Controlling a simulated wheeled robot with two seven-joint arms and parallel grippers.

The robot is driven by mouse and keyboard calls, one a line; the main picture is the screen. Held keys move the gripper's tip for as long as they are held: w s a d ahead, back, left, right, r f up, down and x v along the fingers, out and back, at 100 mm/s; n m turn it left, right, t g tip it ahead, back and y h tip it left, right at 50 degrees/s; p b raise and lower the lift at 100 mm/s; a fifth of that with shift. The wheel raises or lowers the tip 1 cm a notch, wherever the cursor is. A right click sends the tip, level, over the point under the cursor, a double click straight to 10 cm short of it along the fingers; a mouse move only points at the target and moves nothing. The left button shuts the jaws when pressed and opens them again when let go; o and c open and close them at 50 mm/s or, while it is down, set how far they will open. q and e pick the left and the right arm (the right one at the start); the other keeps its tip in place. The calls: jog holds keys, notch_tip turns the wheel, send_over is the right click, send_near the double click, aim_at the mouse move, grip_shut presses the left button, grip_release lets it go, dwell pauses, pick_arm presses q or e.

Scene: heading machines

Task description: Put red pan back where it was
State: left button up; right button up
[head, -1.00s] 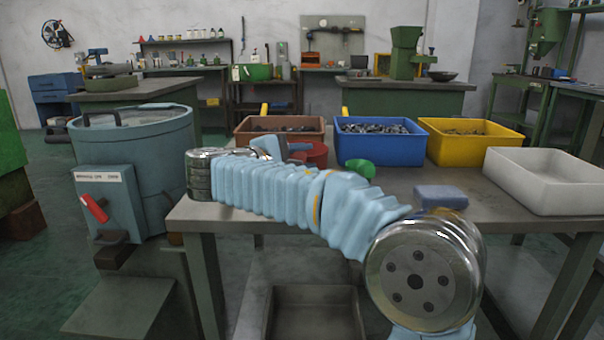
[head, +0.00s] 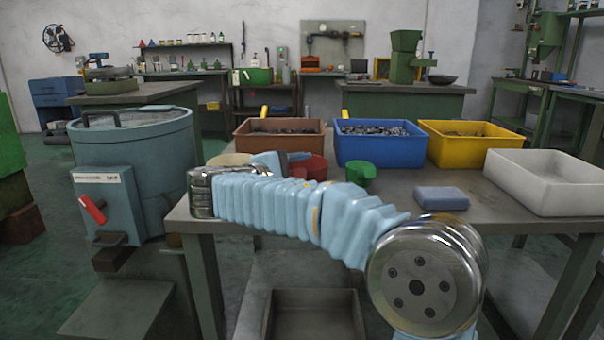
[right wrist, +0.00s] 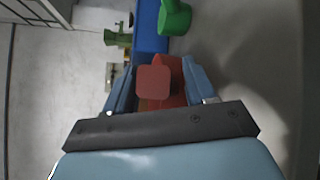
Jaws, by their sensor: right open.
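The red pan (head: 315,168) is on the table in front of the brown and blue bins, partly hidden by my right gripper. My right gripper (head: 287,160) is at its left side in the head view, with its blue fingers apart. In the right wrist view, the red pan (right wrist: 153,82) shows between the two open fingers (right wrist: 158,90), with its squarish red end toward the camera. I cannot tell whether the fingers touch it. My left gripper is not in view.
A green pan (head: 359,171) stands just right of the red one, and a beige pan (head: 230,159) is partly hidden behind my wrist. Brown (head: 262,143), blue (head: 382,151) and yellow (head: 466,151) bins stand behind. A blue block (head: 442,198) and white bin (head: 545,188) are right.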

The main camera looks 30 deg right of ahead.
jog(key=p+v, duration=0.1)
jog(key=v, duration=1.1)
jog(key=shift+a, duration=0.1)
